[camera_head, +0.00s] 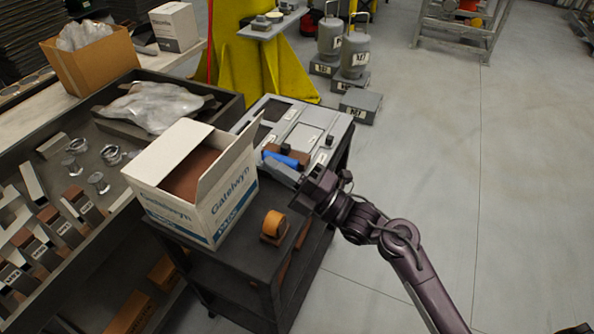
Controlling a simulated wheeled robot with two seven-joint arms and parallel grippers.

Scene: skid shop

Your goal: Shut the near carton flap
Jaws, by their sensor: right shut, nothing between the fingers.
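The white carton (225,205) with blue Gatelwyn lettering stands on the dark cart, left of my right gripper. Its top is open and a brown inside shows. I cannot tell clearly where the near flap ends and the front wall begins. My right gripper (279,172) is shut and empty, right of the carton and apart from it, over the cart's right part. My left gripper is not in view.
A blue object (283,159) and a grey panelled case (305,128) are behind my gripper. A tray with a plastic bag (155,105) stands behind the carton.

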